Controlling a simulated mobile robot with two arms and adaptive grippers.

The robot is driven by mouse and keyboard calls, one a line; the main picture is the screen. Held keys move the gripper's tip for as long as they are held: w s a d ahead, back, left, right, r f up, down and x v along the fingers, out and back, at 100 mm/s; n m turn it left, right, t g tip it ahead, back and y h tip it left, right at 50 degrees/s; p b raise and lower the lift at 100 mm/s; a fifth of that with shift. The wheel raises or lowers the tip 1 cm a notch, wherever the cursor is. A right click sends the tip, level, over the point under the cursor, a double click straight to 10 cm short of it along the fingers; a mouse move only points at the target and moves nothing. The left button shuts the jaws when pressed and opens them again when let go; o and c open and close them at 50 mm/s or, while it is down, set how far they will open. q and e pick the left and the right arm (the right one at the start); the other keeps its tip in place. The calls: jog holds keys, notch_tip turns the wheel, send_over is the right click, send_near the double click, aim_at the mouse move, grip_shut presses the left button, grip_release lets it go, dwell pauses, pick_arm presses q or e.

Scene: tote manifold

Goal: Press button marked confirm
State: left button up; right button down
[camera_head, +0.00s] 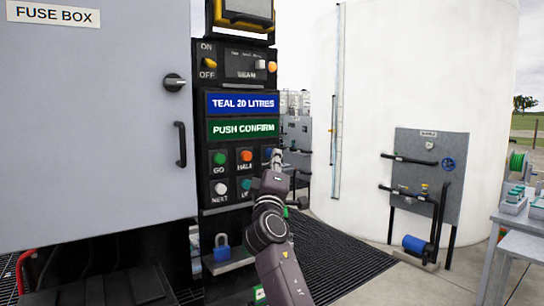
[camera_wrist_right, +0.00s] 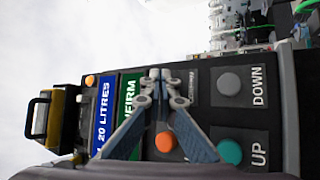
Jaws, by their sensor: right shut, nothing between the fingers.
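The black button panel (camera_head: 233,205) stands right of the grey cabinet. I cannot read a confirm label on any button. My left gripper is not in view.
A green display (camera_head: 243,128) reads PUSH CONFIRM, under a blue display (camera_head: 241,103) reading TEAL 20 LITRES. The grey DOWN button (camera_wrist_right: 229,84) and teal UP button (camera_wrist_right: 230,151) are near the fingers. A white tank (camera_head: 400,70) stands to the right.

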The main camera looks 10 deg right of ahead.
jog(key=shift+w+a+b, duration=0.1)
jog(key=shift+w+b, duration=0.25)
jog(key=shift+b, duration=0.1)
dwell(0.4)
jog(key=shift+s+d+p, duration=0.2)
jog(key=shift+s+p, duration=0.2)
jog(key=shift+s, duration=0.1)
jog(key=shift+s+d+p, duration=0.15)
jog(key=shift+s+p, duration=0.25)
jog(key=shift+s, duration=0.05)
jog(key=s+p, duration=0.1)
jog(key=s+d+p, duration=0.1)
jog(key=s, duration=0.1)
jog(key=s+p, duration=0.1)
jog(key=shift+s+d+p, duration=0.3)
jog(key=shift+s+p, duration=0.05)
